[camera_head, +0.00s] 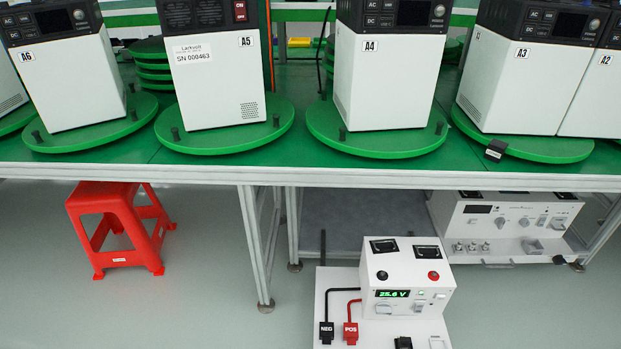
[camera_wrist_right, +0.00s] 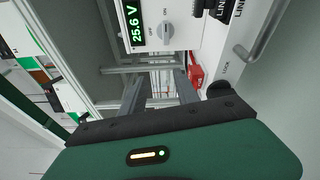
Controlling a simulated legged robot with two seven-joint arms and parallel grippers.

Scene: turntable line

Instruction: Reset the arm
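Neither of my grippers shows in the head view. In the right wrist view, my right gripper (camera_wrist_right: 160,84) shows as two dark grey fingers above a green and black housing. The fingers stand apart with nothing between them, so it looks open and empty. The white test unit (camera_head: 408,283) stands low in front of the table in the head view, its green display reading 25.6 V. The same unit also shows in the right wrist view (camera_wrist_right: 187,24), turned sideways, beyond the fingers. My left gripper is in neither view.
Several white power units, such as A5 (camera_head: 219,82) and A4 (camera_head: 385,80), stand on green turntables on the table. A red stool (camera_head: 120,225) stands on the floor at left. Black NEG (camera_head: 327,331) and red POS (camera_head: 350,333) connectors sit beside the test unit. A second white unit (camera_head: 505,226) stands behind.

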